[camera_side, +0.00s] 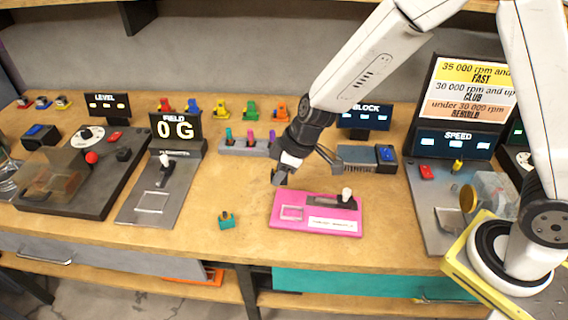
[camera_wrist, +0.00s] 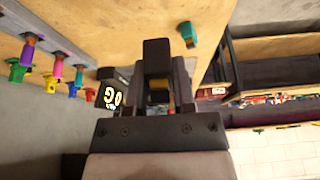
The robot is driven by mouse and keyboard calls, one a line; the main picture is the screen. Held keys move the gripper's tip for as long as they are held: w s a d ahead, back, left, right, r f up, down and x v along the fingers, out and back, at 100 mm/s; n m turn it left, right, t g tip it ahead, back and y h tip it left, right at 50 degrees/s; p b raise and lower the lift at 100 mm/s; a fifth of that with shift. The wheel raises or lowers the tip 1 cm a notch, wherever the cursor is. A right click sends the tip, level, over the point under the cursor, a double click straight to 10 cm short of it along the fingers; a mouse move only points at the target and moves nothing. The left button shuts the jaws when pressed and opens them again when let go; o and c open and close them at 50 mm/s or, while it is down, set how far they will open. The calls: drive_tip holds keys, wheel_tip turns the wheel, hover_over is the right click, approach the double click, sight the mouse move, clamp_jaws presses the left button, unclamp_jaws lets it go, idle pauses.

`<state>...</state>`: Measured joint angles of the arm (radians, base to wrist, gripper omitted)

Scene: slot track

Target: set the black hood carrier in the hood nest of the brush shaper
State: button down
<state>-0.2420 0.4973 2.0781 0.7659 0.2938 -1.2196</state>
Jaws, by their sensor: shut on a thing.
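My gripper (camera_side: 284,168) is above the wooden bench, just behind the left end of the pink plate. In the wrist view my gripper (camera_wrist: 160,90) is shut on a black piece (camera_wrist: 157,52), which I take for the black hood carrier; a little yellow shows below it. In the side view it is a small dark shape under the fingers, apart from the bench. No brush shaper name is readable. The pink plate (camera_side: 285,222) has a pale rectangular outline (camera_side: 291,213) at left, a dark slot with a white-knobbed lever and a white label too blurred to read.
A teal carrier (camera_side: 227,221) stands on the bench left of the pink plate. The FIELD unit (camera_side: 140,207) is at left, the SPEED unit (camera_side: 432,215) at right. A grey rack (camera_side: 235,147) with coloured pieces lies behind. The bench around the teal carrier is clear.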

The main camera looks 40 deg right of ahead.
sight(288, 214)
drive_tip(key=shift+s+d+f, duration=0.4)
drive_tip(key=shift+s+f, duration=0.3)
drive_tip(key=shift+f, duration=0.15)
drive_tip(key=shift+s+d+f, duration=0.35)
drive_tip(key=shift+s+f, duration=0.35)
drive_tip(key=shift+f, duration=0.15)
drive_tip(key=shift+f, duration=0.2)
drive_tip(key=shift+f, duration=3.05)
drive_tip(key=shift+f, duration=0.1)
drive_tip(key=shift+c, duration=2.1)
unclamp_jaws()
drive_tip(key=shift+o, duration=0.2)
drive_tip(key=shift+s, duration=0.1)
drive_tip(key=shift+f, duration=0.1)
